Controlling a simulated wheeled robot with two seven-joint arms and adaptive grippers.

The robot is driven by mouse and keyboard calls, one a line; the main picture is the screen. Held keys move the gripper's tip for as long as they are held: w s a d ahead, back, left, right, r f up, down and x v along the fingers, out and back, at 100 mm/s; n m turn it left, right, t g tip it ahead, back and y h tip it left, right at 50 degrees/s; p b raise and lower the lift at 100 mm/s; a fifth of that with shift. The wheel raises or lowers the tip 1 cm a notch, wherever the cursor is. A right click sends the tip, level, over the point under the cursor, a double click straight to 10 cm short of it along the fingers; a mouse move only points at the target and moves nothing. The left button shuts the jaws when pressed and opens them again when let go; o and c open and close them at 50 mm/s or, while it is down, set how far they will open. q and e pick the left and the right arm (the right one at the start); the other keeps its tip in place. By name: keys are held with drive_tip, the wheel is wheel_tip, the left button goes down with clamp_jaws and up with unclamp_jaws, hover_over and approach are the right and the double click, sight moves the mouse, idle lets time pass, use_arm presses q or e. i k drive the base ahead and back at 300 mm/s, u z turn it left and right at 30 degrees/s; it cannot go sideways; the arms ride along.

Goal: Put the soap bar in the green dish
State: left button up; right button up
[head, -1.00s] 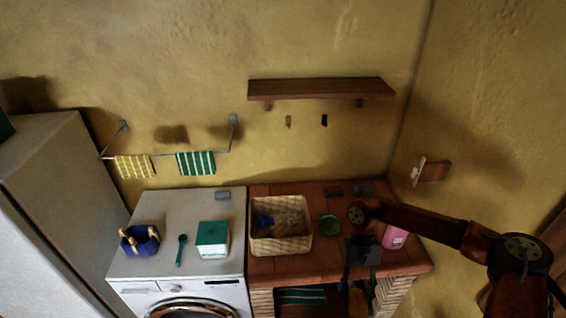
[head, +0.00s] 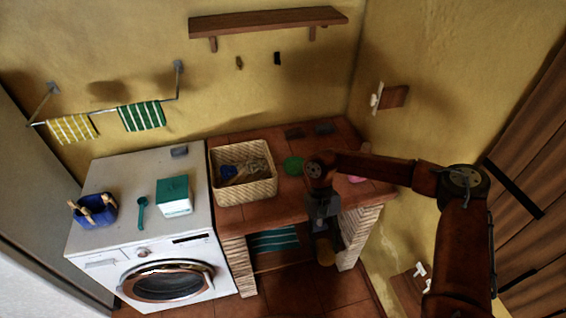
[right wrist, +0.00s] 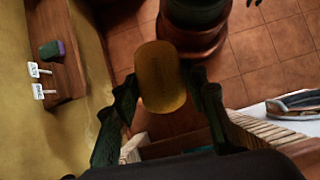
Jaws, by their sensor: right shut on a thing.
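The soap bar (right wrist: 160,78) is an amber, rounded block between the two dark fingers of my right gripper (right wrist: 163,84) in the right wrist view. The right gripper is shut on it. In the head view my right gripper (head: 325,238) hangs down in front of the brick counter's front edge, with the soap bar (head: 325,254) at its lower end, below the counter top. The green dish (head: 292,165) is small and round and sits on the counter behind the gripper, right of the wicker basket. My left gripper is not in view.
The wicker basket (head: 225,195) stands on the tiled counter (head: 285,204). A pink item (head: 357,179) is partly hidden behind my right arm. The washing machine (head: 130,232) at left carries a blue basket (head: 97,210), a teal scoop (head: 142,212) and a teal-and-white box (head: 174,196).

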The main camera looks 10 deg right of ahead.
sight(295, 169)
drive_tip(key=z, duration=0.05)
drive_tip(key=k, duration=0.4)
drive_tip(key=u, duration=0.5)
drive_tip(key=i, duration=1.2)
drive_tip(key=z, duration=0.6)
drive_tip(key=i, duration=0.5)
